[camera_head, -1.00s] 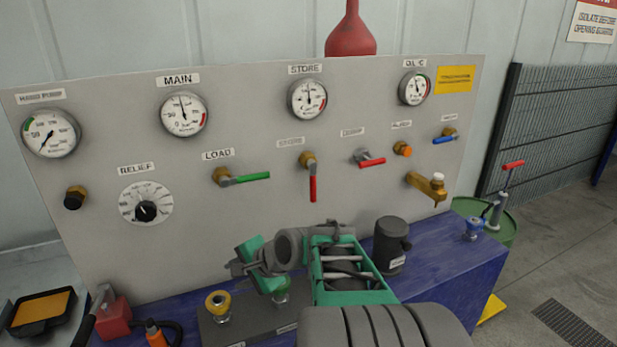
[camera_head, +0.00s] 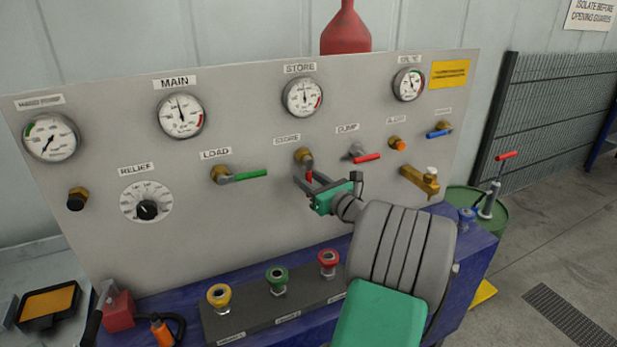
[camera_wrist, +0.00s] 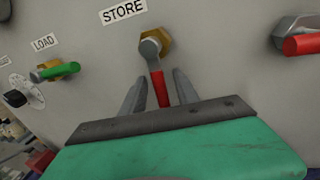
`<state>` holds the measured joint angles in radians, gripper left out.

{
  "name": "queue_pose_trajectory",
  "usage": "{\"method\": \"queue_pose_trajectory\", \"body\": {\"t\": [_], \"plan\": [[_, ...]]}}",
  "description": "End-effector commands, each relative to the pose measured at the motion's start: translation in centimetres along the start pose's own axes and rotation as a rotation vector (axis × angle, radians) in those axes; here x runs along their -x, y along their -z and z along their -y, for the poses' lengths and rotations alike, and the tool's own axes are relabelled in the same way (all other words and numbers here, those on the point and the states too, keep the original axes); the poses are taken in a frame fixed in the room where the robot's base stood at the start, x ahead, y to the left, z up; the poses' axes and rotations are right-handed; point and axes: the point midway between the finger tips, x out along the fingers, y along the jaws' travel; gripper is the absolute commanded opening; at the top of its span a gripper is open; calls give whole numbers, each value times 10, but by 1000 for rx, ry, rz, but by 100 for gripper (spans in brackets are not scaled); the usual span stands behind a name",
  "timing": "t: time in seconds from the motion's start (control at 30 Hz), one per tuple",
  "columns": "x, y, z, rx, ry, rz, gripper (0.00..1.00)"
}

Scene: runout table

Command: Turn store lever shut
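The store lever (camera_head: 309,175) hangs from a brass valve (camera_head: 303,156) under the STORE label on the grey panel. Its red handle points down. In the wrist view the lever (camera_wrist: 161,90) stands between the two fingers of my gripper (camera_wrist: 158,86), with a visible gap on each side. My gripper (camera_head: 308,180) is open and reaches the panel from the lower right. The lower end of the handle is partly hidden behind the gripper.
The load lever (camera_head: 248,175), green and level, is to the left. The red dump lever (camera_head: 366,157) is close on the right. The STORE gauge (camera_head: 302,97) is above. Capped couplings (camera_head: 277,278) stand on the blue bench below.

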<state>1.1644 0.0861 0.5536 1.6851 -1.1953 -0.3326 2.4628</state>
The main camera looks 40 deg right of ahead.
Motion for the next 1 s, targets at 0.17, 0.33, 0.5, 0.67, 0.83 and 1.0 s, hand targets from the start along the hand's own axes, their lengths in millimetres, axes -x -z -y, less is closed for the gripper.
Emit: {"method": "queue_pose_trajectory", "body": {"t": [0.17, 0.33, 0.5, 0.67, 0.83, 1.0], "plan": [[-1, 0, 0, 1, 0, 0, 37], [0, 0, 0, 1, 0, 0, 25], [0, 0, 0, 2, 0, -1, 12], [0, 0, 0, 2, 0, -1, 0], [0, 0, 0, 2, 0, -1, 0], [0, 0, 0, 2, 0, -1, 0]]}}
